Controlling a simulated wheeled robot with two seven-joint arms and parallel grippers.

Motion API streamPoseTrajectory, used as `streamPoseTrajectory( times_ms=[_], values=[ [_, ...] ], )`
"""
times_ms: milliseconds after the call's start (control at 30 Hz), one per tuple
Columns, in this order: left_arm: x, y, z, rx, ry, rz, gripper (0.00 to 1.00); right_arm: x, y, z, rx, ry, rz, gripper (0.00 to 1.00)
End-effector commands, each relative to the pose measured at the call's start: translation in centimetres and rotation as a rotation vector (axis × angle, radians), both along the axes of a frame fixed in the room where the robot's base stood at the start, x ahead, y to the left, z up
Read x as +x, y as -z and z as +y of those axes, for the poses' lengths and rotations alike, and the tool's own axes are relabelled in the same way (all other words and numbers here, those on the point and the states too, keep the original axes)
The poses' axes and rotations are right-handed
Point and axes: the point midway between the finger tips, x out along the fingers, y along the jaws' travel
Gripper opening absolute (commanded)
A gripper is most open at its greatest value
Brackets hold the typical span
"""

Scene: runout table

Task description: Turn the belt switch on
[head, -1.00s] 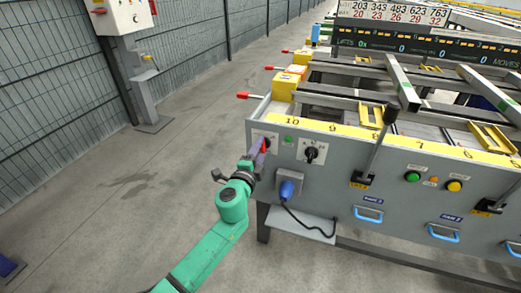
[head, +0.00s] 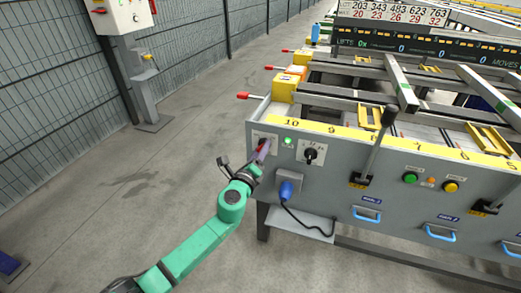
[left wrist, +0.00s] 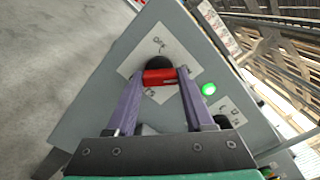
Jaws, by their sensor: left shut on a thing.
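The belt switch is a rotary switch with a red handle (left wrist: 160,77) on a round black base and a pale plate (left wrist: 180,52). In the head view, it sits at the left end of the grey front panel, its plate (head: 262,137) partly hidden by my fingers. My left gripper (head: 264,150) reaches it from the front left. In the left wrist view, the purple fingers (left wrist: 160,75) are shut on the red handle, one on each end. A green lamp (head: 288,141) glows right of the switch; it is bright in the wrist view (left wrist: 208,88). My right gripper is out of view.
A second, black rotary switch (head: 311,154) sits right of the lamp. Below are a blue plug (head: 286,190) with a black cable and a shelf. A tall black-knobbed lever (head: 372,145) stands farther right. Open floor lies left of the table.

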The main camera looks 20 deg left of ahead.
Motion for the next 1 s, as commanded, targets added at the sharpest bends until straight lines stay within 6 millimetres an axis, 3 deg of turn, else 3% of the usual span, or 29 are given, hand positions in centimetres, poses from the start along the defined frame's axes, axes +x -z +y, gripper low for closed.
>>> streamPoseTrajectory(
  times_ms=[733, 767, 800, 1000],
  values=[
    [-0.07, 0.31, -0.07, 0.1, 0.002, -0.002, 0.0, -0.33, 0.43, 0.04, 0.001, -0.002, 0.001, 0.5],
    [-0.07, 0.31, -0.06, 0.1, 0.002, -0.002, 0.64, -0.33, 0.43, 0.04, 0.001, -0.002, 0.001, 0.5],
    [-0.07, 0.28, -0.06, 0.1, 0.002, -0.002, 0.79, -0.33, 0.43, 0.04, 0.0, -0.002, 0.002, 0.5],
    [-0.04, 0.15, -0.04, 0.098, 0.002, -0.004, 0.82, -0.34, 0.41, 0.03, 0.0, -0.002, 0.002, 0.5]
  ],
)
